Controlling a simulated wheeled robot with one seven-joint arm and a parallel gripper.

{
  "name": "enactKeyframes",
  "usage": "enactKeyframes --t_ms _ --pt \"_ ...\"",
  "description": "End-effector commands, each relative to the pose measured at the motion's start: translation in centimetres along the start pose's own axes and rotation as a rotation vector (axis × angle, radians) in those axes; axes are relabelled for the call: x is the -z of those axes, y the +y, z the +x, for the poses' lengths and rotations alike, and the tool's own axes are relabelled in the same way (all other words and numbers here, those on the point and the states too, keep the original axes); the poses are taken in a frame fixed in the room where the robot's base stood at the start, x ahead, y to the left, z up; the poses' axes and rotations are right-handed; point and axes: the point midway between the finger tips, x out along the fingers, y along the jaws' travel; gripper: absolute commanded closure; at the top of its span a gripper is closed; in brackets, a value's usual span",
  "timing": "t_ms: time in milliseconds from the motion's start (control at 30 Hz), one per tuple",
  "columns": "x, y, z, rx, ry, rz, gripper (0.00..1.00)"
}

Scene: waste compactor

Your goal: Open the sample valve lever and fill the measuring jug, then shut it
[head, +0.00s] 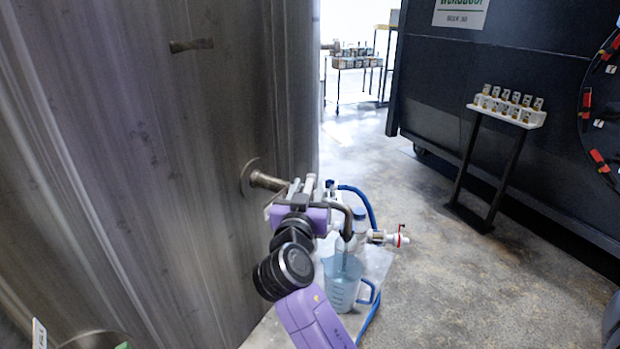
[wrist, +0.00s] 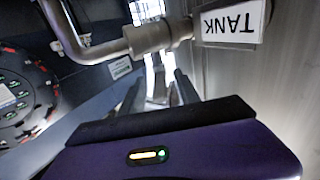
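The blue-tinted clear measuring jug (head: 342,287) stands upright on a pale platform, with its blue handle to the right. A curved metal spout (head: 346,222) points down above its mouth. I cannot tell whether liquid flows or how full the jug is. The sample pipe (head: 268,181) leaves the tank wall and passes behind my gripper (head: 308,188). In the wrist view, my gripper (wrist: 158,84) has its two dark fingers apart, just beside the pipe's valve body (wrist: 150,38). A white TANK tag (wrist: 230,24) appears upside down there. The valve lever is not clearly distinguishable.
The large metal tank (head: 150,150) fills the left. A fitting with a red handle (head: 399,238) and a blue hose (head: 368,203) sit close right of the spout. A stand with small sample containers (head: 506,112) is at right. The concrete floor between is clear.

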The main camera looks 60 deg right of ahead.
Motion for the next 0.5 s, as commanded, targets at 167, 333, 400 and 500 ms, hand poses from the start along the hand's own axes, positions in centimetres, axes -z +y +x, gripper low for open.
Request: enactKeyframes --t_ms 167,333,400,500 --pt "0.1 0.0 2.3 -0.001 0.0 -0.001 0.62" --pt "0.0 0.0 3.2 0.001 0.0 0.0 0.62" --pt "0.0 0.0 3.3 0.001 0.0 0.0 0.62" --pt "0.0 0.0 3.2 0.001 0.0 0.0 0.62"
